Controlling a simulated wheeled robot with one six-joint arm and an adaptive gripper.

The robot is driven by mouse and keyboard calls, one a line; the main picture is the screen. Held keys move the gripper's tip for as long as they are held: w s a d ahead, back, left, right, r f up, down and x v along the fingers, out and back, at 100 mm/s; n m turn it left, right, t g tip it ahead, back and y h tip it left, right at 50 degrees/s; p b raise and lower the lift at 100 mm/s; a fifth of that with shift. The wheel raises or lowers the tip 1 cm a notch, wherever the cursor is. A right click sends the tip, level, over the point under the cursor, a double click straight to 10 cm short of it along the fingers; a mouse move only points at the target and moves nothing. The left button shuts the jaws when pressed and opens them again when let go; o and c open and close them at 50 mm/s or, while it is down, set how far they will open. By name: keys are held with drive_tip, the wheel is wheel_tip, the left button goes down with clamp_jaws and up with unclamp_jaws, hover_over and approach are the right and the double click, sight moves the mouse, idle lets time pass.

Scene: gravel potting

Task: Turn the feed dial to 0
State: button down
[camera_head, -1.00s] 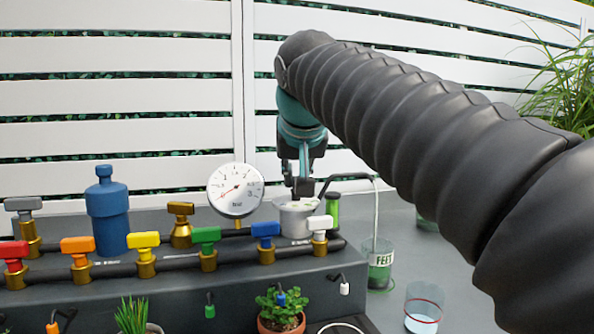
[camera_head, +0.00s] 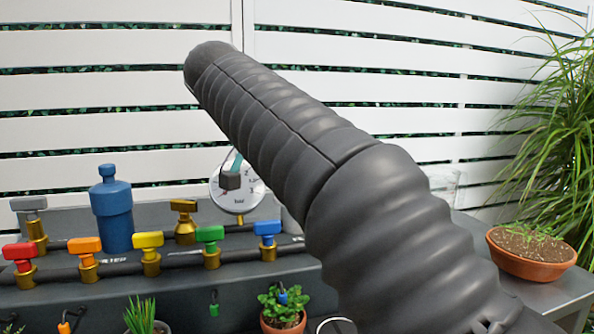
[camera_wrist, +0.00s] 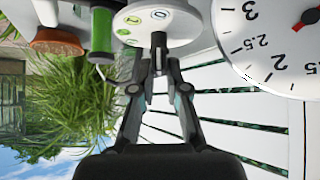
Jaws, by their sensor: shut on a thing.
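The feed dial (camera_wrist: 187,27) is a white disc with round green and white marks, at the top middle of the wrist view, which looks upside down. Its dark knob (camera_wrist: 158,41) stands out from the disc. My gripper (camera_wrist: 160,78) is shut on this knob, with one finger on each side. A mark that looks like a 0 shows near the knob at the top edge. I cannot tell for sure which mark the knob points at.
A pressure gauge (camera_wrist: 276,35) is close beside the dial. In the head view, a blue bottle (camera_head: 111,215) and several coloured valves, such as the green one (camera_head: 210,236), line the pipe at left. A terracotta pot (camera_head: 530,262) stands at right. A slatted white fence (camera_head: 100,95) is behind.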

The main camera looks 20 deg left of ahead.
drive_tip(key=shift+m+h, duration=0.3)
drive_tip(key=shift+m, duration=0.1)
drive_tip(key=c, duration=1.2)
unclamp_jaws()
drive_tip(key=shift+v, duration=3.75)
